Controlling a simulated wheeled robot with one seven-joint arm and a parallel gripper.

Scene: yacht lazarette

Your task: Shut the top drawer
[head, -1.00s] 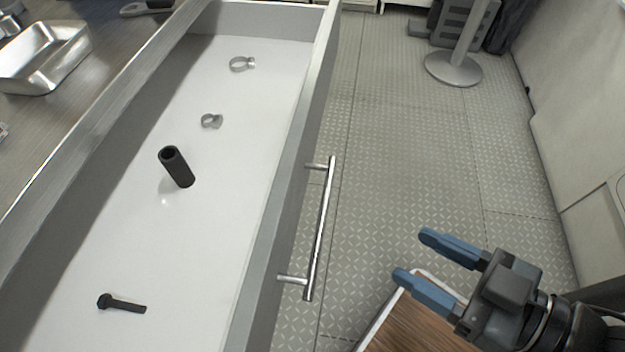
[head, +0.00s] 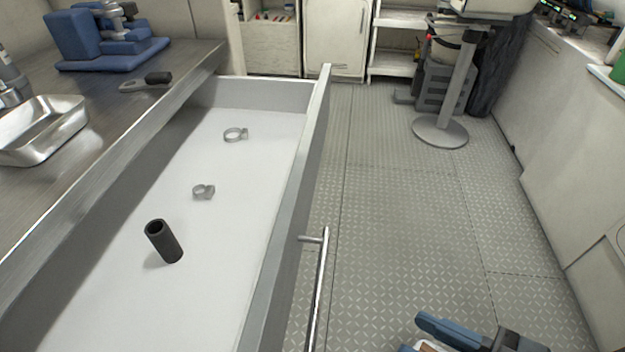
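The top drawer (head: 308,130) is pulled well out from under the metal counter (head: 60,190). Its white floor holds a black socket (head: 165,243) and two metal hose clamps (head: 236,134). The bar handle (head: 318,285) is on the drawer's front face, on its right side; its lower part is cut off by the picture's bottom edge. My gripper (head: 425,335) is at the bottom, to the right of the handle and apart from it. One blue finger shows clearly and the other is mostly cut off. I see nothing between the fingers.
A metal tray (head: 40,130), a black-handled tool (head: 147,82) and a blue vise (head: 100,40) are on the counter. Patterned floor (head: 400,220) is clear to the right of the drawer. A round-based post (head: 440,130) stands farther back, and a white cabinet wall (head: 550,150) runs along the right.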

